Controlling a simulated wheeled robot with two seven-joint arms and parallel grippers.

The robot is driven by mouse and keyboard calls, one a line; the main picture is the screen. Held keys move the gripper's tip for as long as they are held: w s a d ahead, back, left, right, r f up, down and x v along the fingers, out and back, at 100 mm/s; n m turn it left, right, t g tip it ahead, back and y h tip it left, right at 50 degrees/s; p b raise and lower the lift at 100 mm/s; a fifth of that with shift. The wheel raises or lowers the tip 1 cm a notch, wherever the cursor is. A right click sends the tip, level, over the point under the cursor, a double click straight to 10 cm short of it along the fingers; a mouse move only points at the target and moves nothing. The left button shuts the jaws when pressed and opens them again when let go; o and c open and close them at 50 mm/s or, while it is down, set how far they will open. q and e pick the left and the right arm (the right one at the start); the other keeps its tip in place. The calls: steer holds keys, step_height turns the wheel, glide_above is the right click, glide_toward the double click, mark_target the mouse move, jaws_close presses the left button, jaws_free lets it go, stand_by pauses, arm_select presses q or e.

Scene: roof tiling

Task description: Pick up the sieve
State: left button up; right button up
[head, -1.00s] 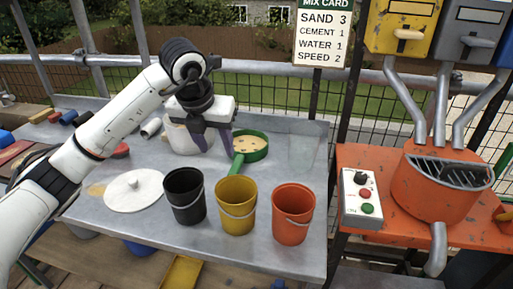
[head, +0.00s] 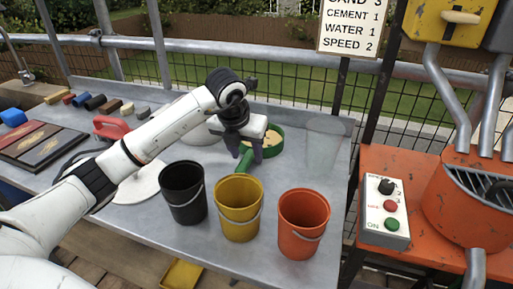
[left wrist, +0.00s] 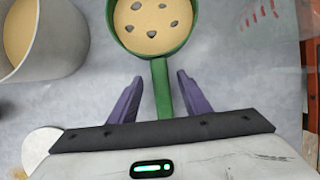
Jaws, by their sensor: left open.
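The green sieve (head: 272,139) lies at the back of the grey metal table, holding sand with several dark stones. In the left wrist view the sieve (left wrist: 187,45) is at the top and its green handle (left wrist: 162,90) points down toward my gripper. My left gripper (left wrist: 158,90) is open, its two purple fingers on either side of the handle with gaps showing. In the head view my left gripper (head: 252,158) partly hides the sieve and handle. My right gripper is not in view.
Black (head: 184,192), yellow (head: 238,207) and orange (head: 303,222) buckets stand along the front. A pale container of sand (left wrist: 35,40) is left of the sieve. A clear container (head: 323,146) stands to its right. The orange mixer (head: 465,195) is at far right.

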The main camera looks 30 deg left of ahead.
arm_select(q)
steer(key=shift+x, duration=0.8)
steer(key=shift+w, duration=0.1)
jaws_close()
